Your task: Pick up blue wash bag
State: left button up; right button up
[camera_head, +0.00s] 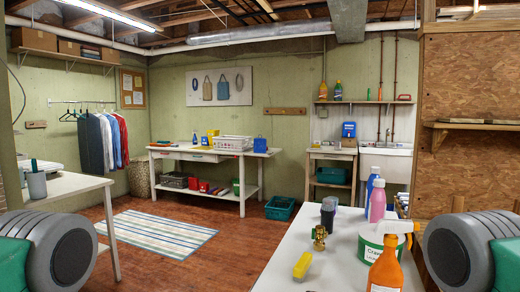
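No thing is clearly identifiable as the blue wash bag at this distance. A small blue item with a loop-like top (260,145) stands at the right end of the long white table (228,153) across the room. A larger blue item with a pale label (349,130) stands on the small side table left of the sink. Neither gripper is in view; only parts of my arms show at the lower corners.
A near white table (290,266) holds an orange spray bottle (385,270), a green tub (370,246), a pink bottle and a yellow block. A striped rug (157,232) lies on open wooden floor. A teal crate (280,208) stands on the floor. Another table is at left.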

aim_at(259, 144)
jog(key=i+j+u, duration=0.35)
jog(key=j, duration=0.2)
jog(key=i+j+u, duration=0.35)
jog(key=j, duration=0.15)
jog(key=i+j+u, duration=0.35)
jog(key=i+z, duration=0.25)
jog(key=i, duration=0.15)
jog(key=i+j+z, duration=0.25)
jog(key=i, duration=0.15)
jog(key=i+j+z, duration=0.1)
jog(key=i+z, duration=0.15)
jog(key=i, duration=0.15)
jog(key=i+l+z, duration=0.15)
jog(key=i+z, duration=0.3)
jog(key=i, duration=0.55)
jog(key=i+j+z, duration=0.2)
jog(key=i+z, duration=0.3)
jog(key=i, duration=0.5)
jog(key=i+u, duration=0.1)
jog(key=i, duration=0.9)
jog(key=i+l+u, duration=0.1)
jog(key=i, duration=0.9)
jog(key=l, duration=0.1)
